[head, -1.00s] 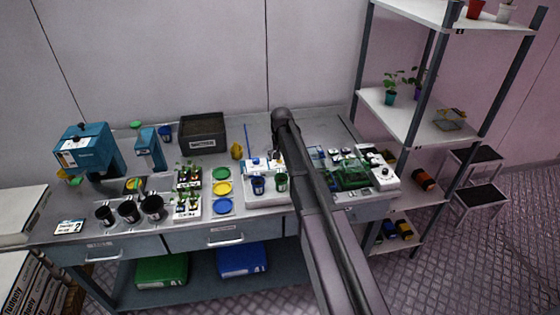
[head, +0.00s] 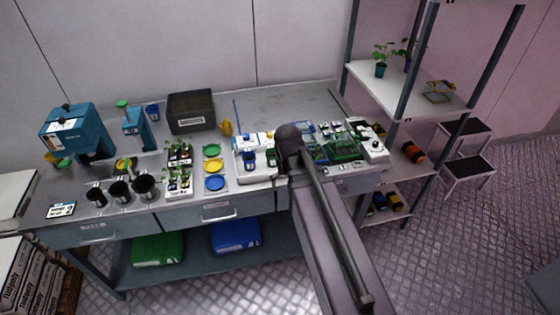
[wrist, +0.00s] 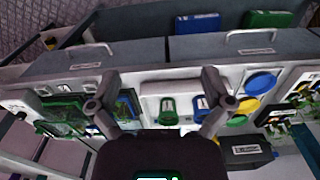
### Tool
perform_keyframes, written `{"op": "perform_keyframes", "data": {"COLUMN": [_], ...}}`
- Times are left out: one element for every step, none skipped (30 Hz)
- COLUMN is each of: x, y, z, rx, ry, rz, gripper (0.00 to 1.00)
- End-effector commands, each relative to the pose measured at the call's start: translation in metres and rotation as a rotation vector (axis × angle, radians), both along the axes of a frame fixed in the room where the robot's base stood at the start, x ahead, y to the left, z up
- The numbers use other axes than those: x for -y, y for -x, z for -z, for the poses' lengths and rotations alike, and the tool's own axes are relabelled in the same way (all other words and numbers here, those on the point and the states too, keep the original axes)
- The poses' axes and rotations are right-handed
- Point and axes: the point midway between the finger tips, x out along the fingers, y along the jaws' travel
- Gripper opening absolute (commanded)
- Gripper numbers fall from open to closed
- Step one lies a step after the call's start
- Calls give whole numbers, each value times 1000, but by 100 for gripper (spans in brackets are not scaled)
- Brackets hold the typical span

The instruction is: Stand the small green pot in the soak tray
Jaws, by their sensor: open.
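The small green pot (head: 271,158) stands on a white tray (head: 255,174) beside a blue pot (head: 249,160), close to the left of my arm's end. In the wrist view the green pot (wrist: 168,112) lies between the lines of my two fingers, with the blue pot (wrist: 202,103) near the right finger. My gripper (wrist: 160,76) is open and nothing is held. I cannot tell for certain which tray is the soak tray.
Black cups (head: 120,192), seedling packs and coloured discs (head: 214,166) stand left of the pots. A dark bin (head: 191,112) is behind. Green-filled equipment (head: 335,150) lies to the right. A shelf rack (head: 410,95) stands at the right. Clear bench lies at the back.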

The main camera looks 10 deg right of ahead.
Motion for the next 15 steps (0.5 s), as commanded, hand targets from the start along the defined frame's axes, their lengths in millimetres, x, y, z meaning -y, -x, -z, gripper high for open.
{"op": "perform_keyframes", "data": {"x": [0, 0, 0, 0, 0, 0, 0, 0, 0, 0, 0, 0, 0, 0, 0], "y": [21, 27, 34, 38, 42, 45, 47, 48, 49, 49, 49, 49, 48, 48, 48], "z": [0, 0, 0, 0, 0, 0, 0, 0, 0, 0, 0, 0, 0, 0, 0], "rx": [0, 0, 0, 0, 0, 0, 0, 0, 0, 0, 0, 0, 0, 0, 0], "ry": [0, 0, 0, 0, 0, 0, 0, 0, 0, 0, 0, 0, 0, 0, 0], "rz": [-14, -21, -31, -37, -41, -46, -48, -51, -53, -54, -54, -54, -54, -54, -54], "gripper": [100, 100, 100, 100, 100, 100, 100, 100, 100, 100, 100, 100, 100, 100, 100]}}
